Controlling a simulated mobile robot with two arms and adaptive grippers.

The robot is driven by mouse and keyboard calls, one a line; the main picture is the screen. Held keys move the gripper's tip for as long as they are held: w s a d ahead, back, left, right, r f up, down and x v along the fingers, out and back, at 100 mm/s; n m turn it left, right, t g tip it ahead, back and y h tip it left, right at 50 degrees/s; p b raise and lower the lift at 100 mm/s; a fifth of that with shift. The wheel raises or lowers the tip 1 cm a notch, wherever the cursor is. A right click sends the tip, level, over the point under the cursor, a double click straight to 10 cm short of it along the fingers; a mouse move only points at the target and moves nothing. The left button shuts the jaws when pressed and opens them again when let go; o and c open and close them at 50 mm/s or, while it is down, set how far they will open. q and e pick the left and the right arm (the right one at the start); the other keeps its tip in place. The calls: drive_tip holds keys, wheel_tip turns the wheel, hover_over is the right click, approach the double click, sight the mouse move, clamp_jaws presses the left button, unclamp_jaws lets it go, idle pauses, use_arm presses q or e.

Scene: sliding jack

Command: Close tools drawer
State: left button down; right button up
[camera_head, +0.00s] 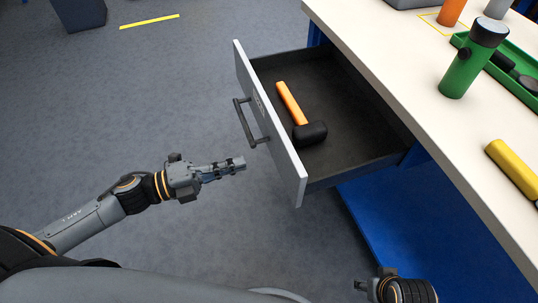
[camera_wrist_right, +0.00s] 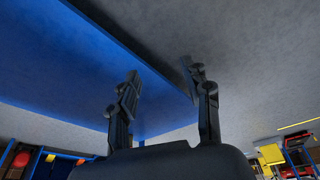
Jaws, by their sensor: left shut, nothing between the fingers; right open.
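The tools drawer stands pulled out from under the workbench in the head view. Its grey front panel (camera_head: 268,125) carries a dark bar handle (camera_head: 245,122) on its outer face. A mallet (camera_head: 291,103) with an orange handle and black head lies inside the drawer. My left gripper (camera_head: 240,164) is shut and empty, in front of the panel, below the handle in the picture and apart from it. My right gripper is open and empty in the right wrist view (camera_wrist_right: 163,85). In the head view, only part of my right arm shows at the bottom edge.
The white workbench top (camera_head: 430,110) holds a green flashlight (camera_head: 473,60), a green tray (camera_head: 520,85) and a yellow object (camera_head: 513,170). A blue lower panel (camera_head: 400,225) lies below the drawer.

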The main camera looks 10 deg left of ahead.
sight(281, 151)
use_arm(q)
drive_tip(key=x, duration=0.8)
drive_tip(key=shift+w, duration=0.1)
use_arm(e)
drive_tip(key=shift+s+r, duration=0.1)
drive_tip(key=shift+r, duration=0.25)
use_arm(q)
drive_tip(key=shift+d, duration=0.1)
